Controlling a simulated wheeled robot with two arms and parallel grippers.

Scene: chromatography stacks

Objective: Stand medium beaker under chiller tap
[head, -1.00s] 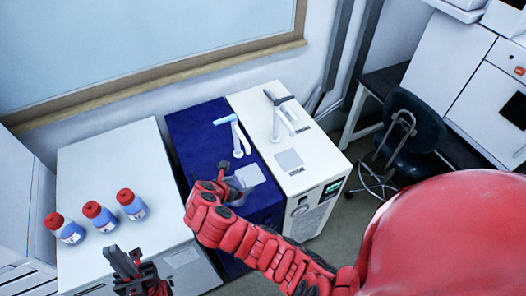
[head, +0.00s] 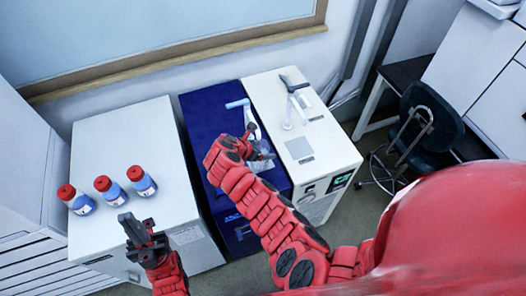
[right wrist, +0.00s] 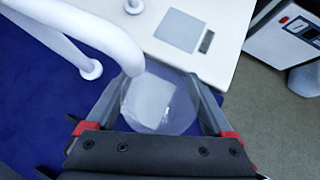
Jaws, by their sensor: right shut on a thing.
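The medium beaker (right wrist: 160,100) is clear glass. In the right wrist view it sits between the two fingers of my right gripper (right wrist: 162,88), which is shut on it. A pale square plate on the blue chiller (head: 208,118) shows through the glass. The white tap (right wrist: 100,35) of the blue chiller curves down, its spout end just beside the beaker's rim in that view. In the head view my right gripper (head: 254,146) is in front of the blue chiller's tap (head: 243,105) and largely hides the beaker. My left gripper (head: 141,228) is empty and looks open.
A white unit (head: 300,120) with its own tap (head: 294,95) stands right of the blue chiller. A white cabinet (head: 120,130) on the left carries three red-capped bottles (head: 110,190). A dark chair (head: 432,115) stands at right.

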